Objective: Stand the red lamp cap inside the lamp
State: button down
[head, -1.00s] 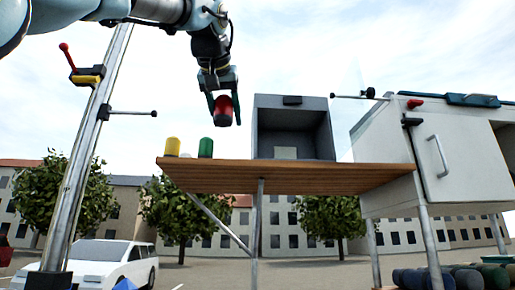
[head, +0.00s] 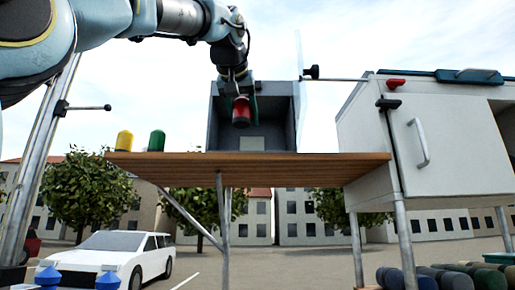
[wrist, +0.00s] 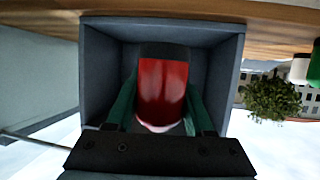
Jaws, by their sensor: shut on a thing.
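The red lamp cap (head: 241,112) is held upright between the fingers of my gripper (head: 243,98). The lamp is a grey open-fronted box (head: 300,120) on the wooden shelf. In the head view the cap overlaps the lamp's opening, above the shelf; how deep it is cannot be told there. In the wrist view the cap (wrist: 163,88) is framed by the lamp's walls (wrist: 98,75), with the green fingers of my gripper (wrist: 160,95) on both sides of it. A pale square (head: 252,143) shows low inside the lamp.
A yellow cap (head: 124,141) and a green cap (head: 157,140) stand on the wooden shelf (head: 250,167) left of the lamp. A white cabinet (head: 370,150) with a handle stands to the right. A thin rod (head: 345,79) with a black knob reaches towards the lamp's upper right.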

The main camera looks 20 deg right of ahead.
jog(key=w+d+p, duration=0.1)
jog(key=w+d, duration=0.1)
jog(key=w, duration=0.1)
jog(key=w+d+p, duration=0.2)
jog(key=w, duration=0.2)
jog(key=w+d+p, duration=0.2)
jog(key=w+d, duration=0.1)
jog(key=shift+w+r, duration=0.15)
jog(key=shift+w+d, duration=0.3)
jog(key=shift+w, duration=0.15)
jog(key=shift+f+p, duration=0.35)
jog(key=shift+f, duration=1.55)
jog(key=shift+f, duration=0.15)
jog(key=shift+c, duration=1.4)
grip_release()
